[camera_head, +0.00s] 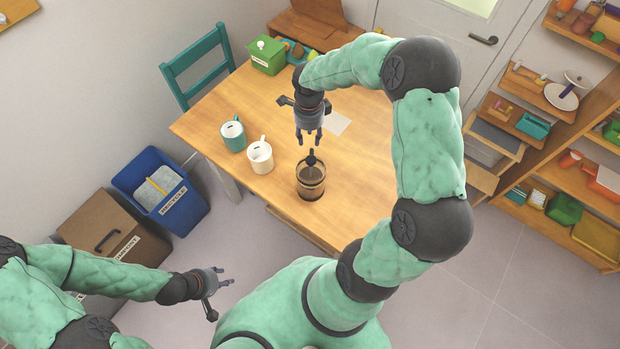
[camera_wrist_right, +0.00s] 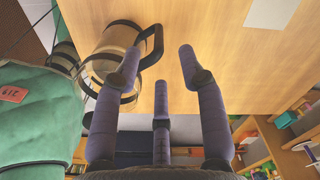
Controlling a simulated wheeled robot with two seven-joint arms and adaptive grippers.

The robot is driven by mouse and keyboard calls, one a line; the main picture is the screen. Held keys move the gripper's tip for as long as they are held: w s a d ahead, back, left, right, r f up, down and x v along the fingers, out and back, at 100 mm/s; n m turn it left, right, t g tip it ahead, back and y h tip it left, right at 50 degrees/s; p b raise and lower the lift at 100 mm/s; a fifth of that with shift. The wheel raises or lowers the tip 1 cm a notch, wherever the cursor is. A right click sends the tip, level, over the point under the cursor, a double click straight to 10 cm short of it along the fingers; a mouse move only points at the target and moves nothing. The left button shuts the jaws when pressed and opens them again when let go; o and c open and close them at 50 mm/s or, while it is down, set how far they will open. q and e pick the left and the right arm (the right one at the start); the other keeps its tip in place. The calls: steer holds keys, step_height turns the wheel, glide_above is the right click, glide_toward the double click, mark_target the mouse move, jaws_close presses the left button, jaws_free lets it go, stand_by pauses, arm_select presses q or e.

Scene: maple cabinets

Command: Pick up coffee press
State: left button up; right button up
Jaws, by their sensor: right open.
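The coffee press (camera_head: 311,181) stands upright on the wooden table near its front edge, with a dark knob on top and brown contents. In the right wrist view the coffee press (camera_wrist_right: 121,48) lies left of centre, its black handle beside my fingers. My right gripper (camera_head: 309,140) is open and empty, just above and behind the press in the head view; its spread fingers (camera_wrist_right: 160,70) also show in the right wrist view, with one overlapping the press. My left gripper (camera_head: 226,276) is low at the left, away from the table, with its fingers apart and nothing between them.
A green box (camera_head: 267,55) and a paper sheet (camera_head: 337,123) lie further back. A blue recycling bin (camera_head: 180,208) stands on the floor at left.

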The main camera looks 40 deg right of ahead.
mark_target(312, 152)
steer(key=f, duration=0.2)
steer(key=f+b, duration=0.1)
steer(key=f, duration=0.2)
steer(key=s+f, duration=0.1)
steer(key=f, duration=0.2)
steer(key=shift+b, duration=0.35)
jaws_close()
jaws_free()
steer(key=shift+r, duration=0.1)
